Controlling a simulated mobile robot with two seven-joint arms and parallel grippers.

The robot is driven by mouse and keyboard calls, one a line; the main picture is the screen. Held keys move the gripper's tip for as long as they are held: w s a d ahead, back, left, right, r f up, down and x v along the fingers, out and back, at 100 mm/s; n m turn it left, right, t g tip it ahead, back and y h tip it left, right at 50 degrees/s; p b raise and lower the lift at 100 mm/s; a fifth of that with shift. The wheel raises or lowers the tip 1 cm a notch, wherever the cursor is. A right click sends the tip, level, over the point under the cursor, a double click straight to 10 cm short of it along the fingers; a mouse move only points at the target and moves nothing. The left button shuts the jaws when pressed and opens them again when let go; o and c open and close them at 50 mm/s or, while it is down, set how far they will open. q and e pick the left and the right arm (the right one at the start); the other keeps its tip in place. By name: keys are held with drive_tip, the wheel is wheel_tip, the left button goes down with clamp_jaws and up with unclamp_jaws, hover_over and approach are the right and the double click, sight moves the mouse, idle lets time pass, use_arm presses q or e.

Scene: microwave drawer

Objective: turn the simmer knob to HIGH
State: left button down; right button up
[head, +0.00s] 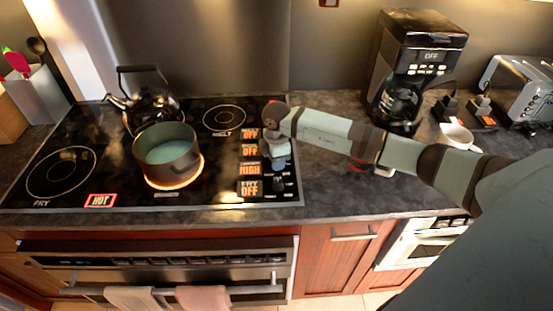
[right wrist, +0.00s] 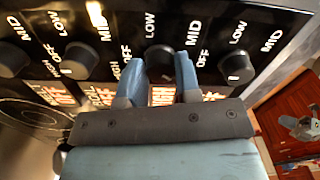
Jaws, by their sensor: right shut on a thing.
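In the right wrist view, a dark round simmer knob (right wrist: 158,62) sits between the two blue fingers of my right gripper (right wrist: 164,75). The gripper is shut on it, with a finger on each side. LOW, MID and OFF marks show around the knob. The display (right wrist: 163,95) below it, partly hidden by the fingers, reads HIGH. In the head view, my right gripper (head: 278,163) reaches down onto the knob column at the cooktop's right, beside the display reading HIGH (head: 249,169). The gripped knob is hidden there. My left gripper is not in view.
Neighbouring knobs (right wrist: 236,68) stand close on both sides, and other displays read OFF. A pot (head: 166,152) sits on a glowing burner, with a kettle (head: 143,98) behind. A HOT sign (head: 100,200) is lit. A coffee maker (head: 425,45) and toaster (head: 517,88) stand right.

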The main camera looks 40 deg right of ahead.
drive_tip(key=shift+w+d+r, duration=0.1)
drive_tip(key=shift+r, duration=0.05)
drive_tip(key=o, duration=0.9)
wheel_tip(320, 180, up, 14)
drive_tip(key=shift+f+b, duration=0.15)
drive_tip(key=shift+b, duration=0.7)
